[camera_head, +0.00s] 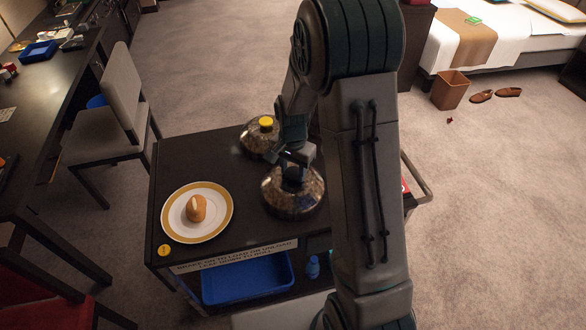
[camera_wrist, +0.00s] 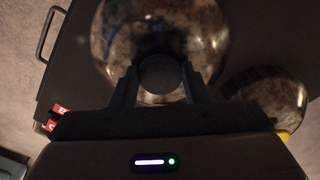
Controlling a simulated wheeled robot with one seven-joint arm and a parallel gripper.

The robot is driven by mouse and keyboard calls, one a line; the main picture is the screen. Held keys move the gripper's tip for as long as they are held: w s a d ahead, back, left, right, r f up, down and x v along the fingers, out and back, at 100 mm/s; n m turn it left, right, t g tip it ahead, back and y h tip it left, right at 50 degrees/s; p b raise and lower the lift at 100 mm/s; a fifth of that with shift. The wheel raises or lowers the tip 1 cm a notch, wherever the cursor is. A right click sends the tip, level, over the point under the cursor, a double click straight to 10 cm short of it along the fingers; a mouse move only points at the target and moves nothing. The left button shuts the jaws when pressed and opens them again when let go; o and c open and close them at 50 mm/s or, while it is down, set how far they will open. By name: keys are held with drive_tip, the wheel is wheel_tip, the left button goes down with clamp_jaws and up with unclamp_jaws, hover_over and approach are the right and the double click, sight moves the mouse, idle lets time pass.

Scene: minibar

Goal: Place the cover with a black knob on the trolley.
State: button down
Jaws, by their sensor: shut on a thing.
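The cover with a black knob (camera_head: 294,199) is a shiny metallic dome on the dark trolley top (camera_head: 180,153), right of the plate. Whether its rim touches the trolley cannot be told. My gripper (camera_head: 292,166) is above it, with its fingers shut on the black knob. In the wrist view the dome (camera_wrist: 160,35) is ahead of my gripper (camera_wrist: 160,85), and the round knob (camera_wrist: 161,74) sits between the two fingers. My arm hides part of the trolley's right side.
A second dome cover with a yellow knob (camera_head: 266,122) stands behind, close by. A gold-rimmed plate (camera_head: 181,233) with a bread roll (camera_head: 196,208) lies on the left. A blue bin (camera_head: 246,280) is on the lower shelf. A chair (camera_head: 123,90) stands at the trolley's left.

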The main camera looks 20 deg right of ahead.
drive_tip(key=shift+f, duration=0.25)
drive_tip(key=shift+f, duration=0.2)
drive_tip(key=c, duration=0.8)
unclamp_jaws()
